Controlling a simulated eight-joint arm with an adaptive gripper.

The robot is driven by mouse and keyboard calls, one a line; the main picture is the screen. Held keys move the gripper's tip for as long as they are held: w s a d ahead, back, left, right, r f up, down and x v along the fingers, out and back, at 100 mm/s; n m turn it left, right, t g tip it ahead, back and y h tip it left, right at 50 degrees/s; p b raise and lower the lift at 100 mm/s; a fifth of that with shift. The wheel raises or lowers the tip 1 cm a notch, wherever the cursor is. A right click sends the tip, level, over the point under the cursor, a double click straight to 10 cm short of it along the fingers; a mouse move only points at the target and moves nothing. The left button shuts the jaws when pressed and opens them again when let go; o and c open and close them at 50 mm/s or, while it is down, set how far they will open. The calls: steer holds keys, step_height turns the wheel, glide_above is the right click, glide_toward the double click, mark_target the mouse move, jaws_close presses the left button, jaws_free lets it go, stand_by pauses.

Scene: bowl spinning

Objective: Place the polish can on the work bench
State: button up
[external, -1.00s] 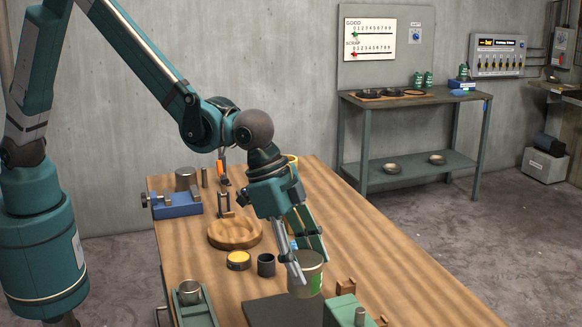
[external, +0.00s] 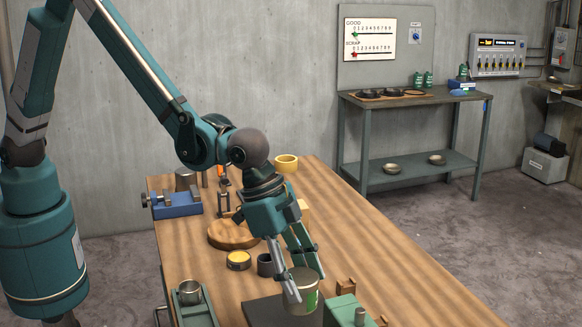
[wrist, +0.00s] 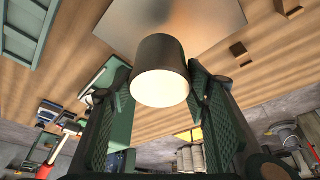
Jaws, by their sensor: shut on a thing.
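The polish can (external: 303,297) is a pale metal cylinder with a green label patch. It is upright in the external view, at the front of the wooden work bench (external: 395,280). My gripper (external: 304,282) points down and is shut on it, one finger on each side. In the wrist view the can (wrist: 160,75) sits between the two ridged finger pads of my gripper (wrist: 160,98). The can is over or beside the dark mat (external: 262,311); I cannot tell whether its base touches.
A green fixture (external: 345,310) stands close right of the can. A dark cup (external: 265,265), yellow tin (external: 239,261) and round wooden dish (external: 232,235) lie to the left. A green tray with a metal cup (external: 190,292) is at front left.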

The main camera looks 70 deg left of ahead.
mark_target(300, 306)
steer(key=shift+f, duration=1.45)
steer(key=shift+f, duration=1.9)
steer(key=shift+f, duration=0.2)
steer(key=o, duration=1.1)
steer(key=shift+c, duration=0.2)
steer(key=shift+r, duration=0.1)
steer(key=shift+r, duration=0.2)
steer(key=v, duration=1.2)
steer(key=shift+f, duration=0.1)
